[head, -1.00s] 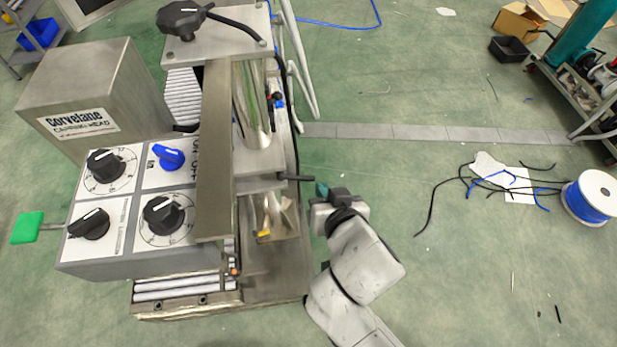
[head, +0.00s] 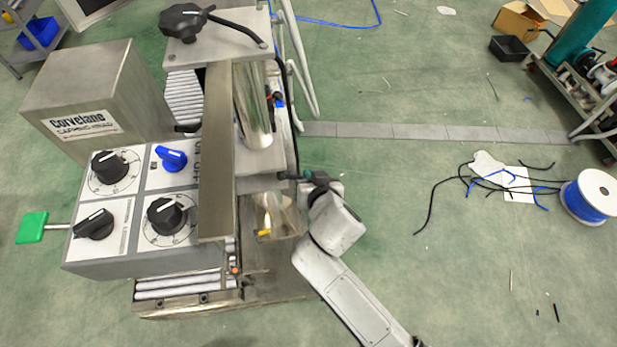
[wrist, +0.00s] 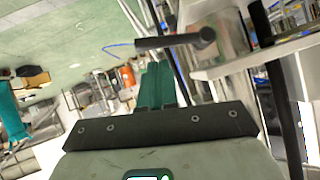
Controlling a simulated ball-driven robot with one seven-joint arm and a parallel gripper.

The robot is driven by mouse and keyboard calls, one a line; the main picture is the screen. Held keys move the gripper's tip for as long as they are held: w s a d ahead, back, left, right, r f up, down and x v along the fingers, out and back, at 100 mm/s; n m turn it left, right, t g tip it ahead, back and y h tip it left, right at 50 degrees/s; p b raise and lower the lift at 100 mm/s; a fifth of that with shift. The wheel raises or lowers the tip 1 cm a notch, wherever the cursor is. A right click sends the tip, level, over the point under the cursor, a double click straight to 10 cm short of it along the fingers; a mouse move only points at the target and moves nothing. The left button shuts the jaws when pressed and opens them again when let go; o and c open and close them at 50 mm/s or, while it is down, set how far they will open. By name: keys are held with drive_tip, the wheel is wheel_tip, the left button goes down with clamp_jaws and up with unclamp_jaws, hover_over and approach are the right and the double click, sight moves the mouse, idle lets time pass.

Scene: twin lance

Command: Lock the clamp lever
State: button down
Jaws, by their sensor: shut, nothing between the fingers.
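The black clamp lever (head: 283,176) sticks out from the right side of the machine in the head view, partly hidden by my gripper. In the wrist view the lever (wrist: 172,41) is a dark bar running left from a round pivot on a pale metal bracket. My gripper (head: 303,176) is at the lever's outer end in the head view. In the wrist view its green fingers (wrist: 158,72) are shut and empty, with their tips just below the bar. I cannot tell whether they touch it.
The steel machine (head: 218,160) has a control panel with several knobs (head: 165,215) on its left. A large black knob (head: 186,20) with a bent handle tops its far end. A bent metal tube rail (head: 304,85) stands behind. The green floor at right is mostly clear, with loose cables (head: 500,180) and a blue spool (head: 592,197).

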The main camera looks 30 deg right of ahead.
drive_tip(key=shift+w+a+f, duration=0.1)
drive_tip(key=shift+w+f, duration=0.15)
drive_tip(key=shift+f, duration=0.5)
drive_tip(key=shift+s+f+m+y+b, duration=0.1)
drive_tip(key=shift+f+m+y+b, duration=0.2)
drive_tip(key=shift+f+b, duration=0.05)
drive_tip(key=w+a+f+m+t+y+b, duration=0.1)
drive_tip(key=a+f+m+t+y+b, duration=0.2)
drive_tip(key=f+m+y+b, duration=0.2)
drive_tip(key=shift+f+b, duration=0.6)
drive_tip(key=shift+f, duration=0.6)
drive_tip(key=shift+w+a, duration=0.1)
drive_tip(key=shift+a, duration=0.05)
idle(0.4)
idle(0.4)
